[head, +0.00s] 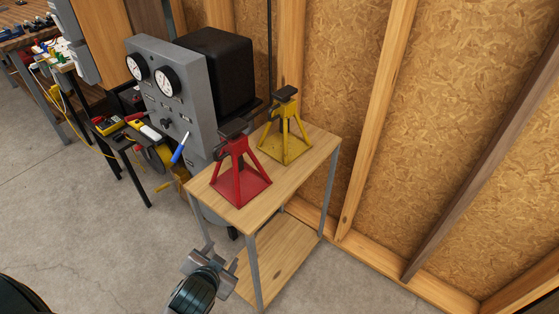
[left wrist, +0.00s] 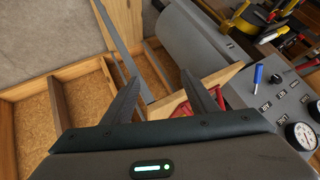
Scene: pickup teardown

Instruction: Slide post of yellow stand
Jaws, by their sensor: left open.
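The yellow stand (head: 291,147) stands upright at the back of a small wooden-topped table (head: 222,199). My left gripper (head: 208,257) is low at the table's front left, below the tabletop and apart from both stands. In the left wrist view its two fingers (left wrist: 160,76) are spread with nothing held. Part of the red stand (left wrist: 182,109) shows beyond them; I cannot make out the yellow stand there.
A grey gauge panel (head: 172,92) with a black box (head: 222,70) stands left of the table. A wooden stud wall (head: 340,90) closes off the back right. Concrete floor (head: 90,220) is open at the left.

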